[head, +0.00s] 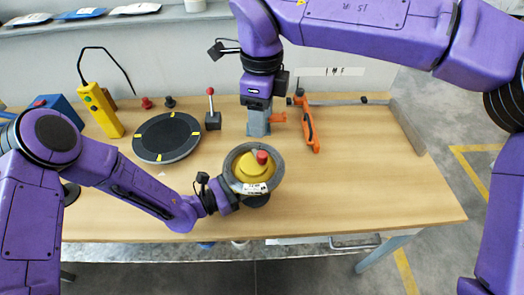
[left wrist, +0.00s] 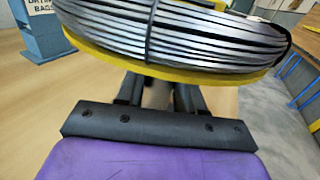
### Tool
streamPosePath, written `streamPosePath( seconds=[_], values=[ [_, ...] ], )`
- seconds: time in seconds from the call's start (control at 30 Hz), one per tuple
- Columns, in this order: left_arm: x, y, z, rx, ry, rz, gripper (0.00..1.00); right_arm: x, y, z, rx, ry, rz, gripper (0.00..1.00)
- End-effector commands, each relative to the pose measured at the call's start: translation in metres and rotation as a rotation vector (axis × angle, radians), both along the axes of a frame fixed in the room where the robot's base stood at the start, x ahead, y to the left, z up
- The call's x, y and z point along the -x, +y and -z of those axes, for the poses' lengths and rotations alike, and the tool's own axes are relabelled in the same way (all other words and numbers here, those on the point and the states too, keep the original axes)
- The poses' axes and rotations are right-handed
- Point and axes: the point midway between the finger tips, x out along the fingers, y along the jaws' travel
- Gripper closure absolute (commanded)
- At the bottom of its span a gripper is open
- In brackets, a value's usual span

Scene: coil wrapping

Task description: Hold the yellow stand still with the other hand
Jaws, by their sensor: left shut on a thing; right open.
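The yellow stand (head: 250,173) is on the near part of the table, with a grey coil (head: 234,156) around its yellow centre and a red knob (head: 262,157) on top. In the left wrist view the coil (left wrist: 170,30) of dark strips lies on the stand's yellow disc (left wrist: 165,68). My left gripper (left wrist: 157,95) reaches in below that disc and is shut on the stand; the gripped part is mostly hidden. My right gripper (head: 258,132) points down behind the stand, apart from it, open and with nothing seen between its jaws.
A black disc with yellow marks (head: 167,137) lies to the left, beside a lever box (head: 212,117). A yellow pendant (head: 101,110) and a blue box (head: 58,108) are further left. An orange tool (head: 308,125) lies right of my right gripper. The table's right side is clear.

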Motion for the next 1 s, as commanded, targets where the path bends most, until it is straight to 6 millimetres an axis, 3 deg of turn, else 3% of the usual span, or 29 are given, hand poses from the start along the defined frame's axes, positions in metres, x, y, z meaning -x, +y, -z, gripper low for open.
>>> streamPosePath(
  seconds=[0.17, 0.5, 0.63, 0.9, 0.93, 1.0],
  values=[
    [0.000, 0.000, 0.000, 0.000, 0.000, 0.001, 1.00, 0.000, -0.001, 0.028, 0.004, 0.003, -0.010, 0.46],
    [0.000, 0.000, 0.000, 0.000, 0.000, 0.001, 1.00, 0.000, -0.001, 0.103, 0.005, 0.001, -0.008, 0.46],
    [0.000, 0.000, 0.000, 0.000, 0.000, 0.001, 1.00, 0.000, -0.001, 0.116, 0.004, -0.001, -0.007, 0.46],
    [0.000, 0.000, 0.000, -0.001, 0.000, 0.001, 1.00, -0.001, -0.001, 0.119, 0.004, -0.003, -0.007, 0.46],
    [0.000, 0.000, 0.000, -0.001, 0.000, 0.001, 1.00, -0.001, -0.001, 0.119, 0.005, -0.003, -0.007, 0.49],
    [0.000, 0.000, 0.000, 0.000, 0.000, 0.001, 1.00, -0.001, -0.001, 0.119, 0.005, -0.003, -0.007, 0.72]
  ],
)
